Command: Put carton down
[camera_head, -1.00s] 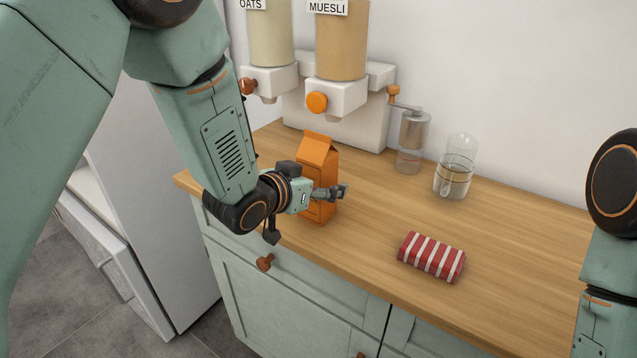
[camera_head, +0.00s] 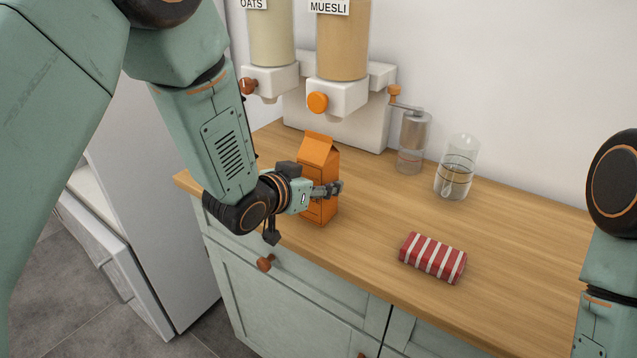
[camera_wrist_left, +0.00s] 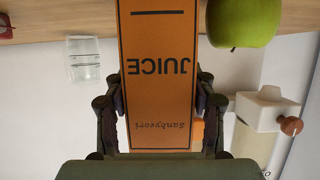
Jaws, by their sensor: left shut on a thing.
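The orange juice carton (camera_head: 318,157) is upright at the left part of the wooden counter (camera_head: 370,232). Its base looks on or very close to the counter; I cannot tell a small gap. My left gripper (camera_head: 328,189) is shut on the carton's lower half, coming from the left. In the left wrist view the carton (camera_wrist_left: 158,75) appears upside down, its JUICE face between the two fingers. My right gripper is out of view; only part of my right arm shows at the right edge.
A red-and-white striped packet (camera_head: 433,258) lies at the counter's front. A glass jar (camera_head: 456,170) and a grinder (camera_head: 411,145) stand at the back. The muesli dispenser (camera_head: 341,60) is behind the carton. A green apple (camera_wrist_left: 243,22) shows in the wrist view. The counter's right part is clear.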

